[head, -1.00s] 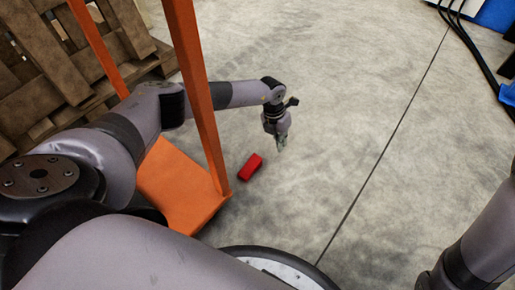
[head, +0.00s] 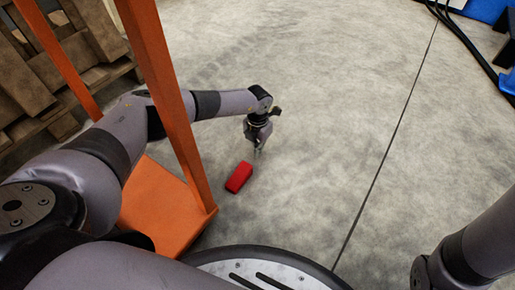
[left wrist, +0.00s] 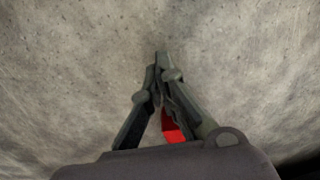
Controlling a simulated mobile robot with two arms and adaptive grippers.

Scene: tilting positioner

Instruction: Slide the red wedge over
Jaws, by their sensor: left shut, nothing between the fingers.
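The red wedge (head: 239,177) lies on the concrete floor, just right of the orange frame's base. My left gripper (head: 258,153) is shut and empty, pointing down near the wedge's far right end in the head view. I cannot tell whether the fingertips touch the floor or the wedge. In the left wrist view the closed fingers (left wrist: 162,60) point ahead over bare floor. Part of the red wedge (left wrist: 172,128) shows between and behind the finger links, the rest hidden by the gripper. My right gripper is out of view; only part of my right arm shows.
An orange frame (head: 170,95) with an upright post and flat base (head: 160,215) stands left of the wedge, close to my left arm. Wooden pallets (head: 60,60) stand at the far left. Dark cables (head: 470,45) and blue equipment lie at the top right. The middle floor is clear.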

